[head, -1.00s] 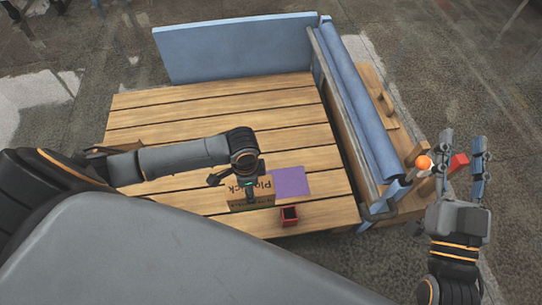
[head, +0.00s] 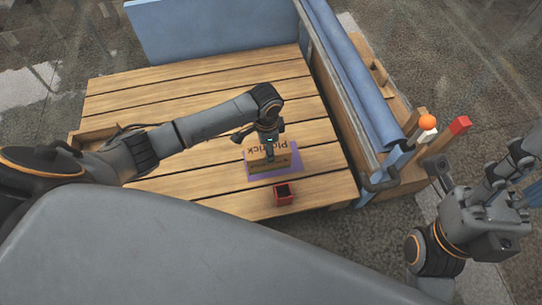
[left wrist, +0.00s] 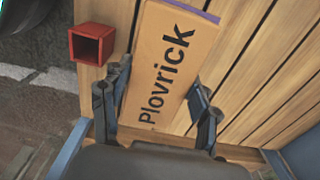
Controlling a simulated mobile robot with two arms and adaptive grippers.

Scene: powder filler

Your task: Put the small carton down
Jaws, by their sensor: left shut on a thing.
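The small carton (head: 272,160) is a tan box with "Plovrick" printed on it. My left gripper (head: 269,143) is shut on it from above. In the left wrist view the carton (left wrist: 165,65) lies between the two fingers (left wrist: 158,112). The carton is over the purple mat (head: 259,172), whose edges show around it. I cannot tell whether its underside touches the mat. A sliver of purple also shows past the carton's far end in the left wrist view. My right gripper (head: 518,168) is at the right edge, away from the carton, with its fingers apart and empty.
A small red open box (head: 284,194) stands on the plank deck (head: 200,95) just in front of the mat. A blue side panel (head: 210,32) borders the back and a blue roll (head: 350,75) the right. Upright posts, one with an orange ball (head: 427,122), stand beyond.

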